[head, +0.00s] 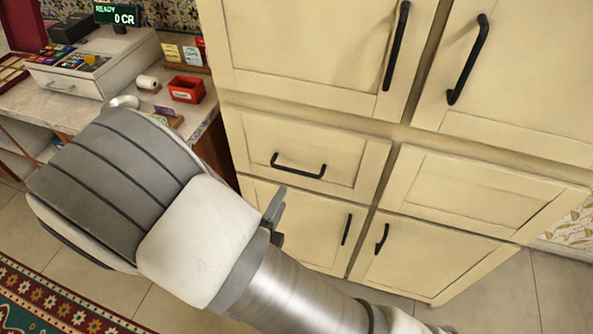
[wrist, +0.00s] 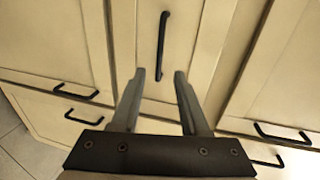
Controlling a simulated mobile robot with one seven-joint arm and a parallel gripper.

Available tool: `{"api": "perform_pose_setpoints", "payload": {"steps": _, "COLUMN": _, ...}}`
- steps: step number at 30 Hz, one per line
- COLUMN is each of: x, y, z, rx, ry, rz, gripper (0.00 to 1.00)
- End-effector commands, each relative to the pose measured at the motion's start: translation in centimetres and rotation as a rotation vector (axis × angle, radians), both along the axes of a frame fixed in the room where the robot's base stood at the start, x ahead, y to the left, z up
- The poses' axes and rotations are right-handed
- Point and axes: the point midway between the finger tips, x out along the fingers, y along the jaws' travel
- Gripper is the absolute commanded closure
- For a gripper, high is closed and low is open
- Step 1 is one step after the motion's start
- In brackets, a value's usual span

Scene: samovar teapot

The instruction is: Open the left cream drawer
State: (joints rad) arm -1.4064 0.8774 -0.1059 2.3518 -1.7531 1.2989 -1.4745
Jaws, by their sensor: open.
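The left cream drawer (head: 340,160) shows in the head view as a shut panel with a black bar handle (head: 298,166). My gripper (head: 276,212) is partly hidden behind my arm, in front of the drawer's lower edge in the picture. In the wrist view, my open gripper (wrist: 162,78) has its two grey fingers apart and nothing between them held. The drawer's handle (wrist: 163,42) runs upright in that view, with its lower end lined up between the fingertips. I cannot tell how far the fingertips are from it.
Cream doors with black handles lie above (head: 310,55) and below (head: 310,225) the drawer. A handleless-looking panel (head: 470,195) is at right. A counter with a cash register (head: 95,65) and a red box (head: 186,90) stands at left. A patterned rug (head: 50,300) lies on the tiled floor.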

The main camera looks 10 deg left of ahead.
Motion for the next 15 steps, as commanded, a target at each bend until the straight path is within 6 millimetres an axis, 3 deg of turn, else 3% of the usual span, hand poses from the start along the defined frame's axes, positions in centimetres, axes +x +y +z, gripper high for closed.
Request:
{"api": "perform_pose_setpoints", "payload": {"steps": 9, "x": 7.0, "y": -0.7, "z": -1.6, "rx": 0.001, "ry": -0.001, "rz": -0.005, "gripper": 0.55}}
{"api": "perform_pose_setpoints", "payload": {"steps": 15, "x": 10.2, "y": -0.9, "z": -2.2, "rx": 0.002, "ry": 0.000, "rz": -0.005, "gripper": 0.55}}
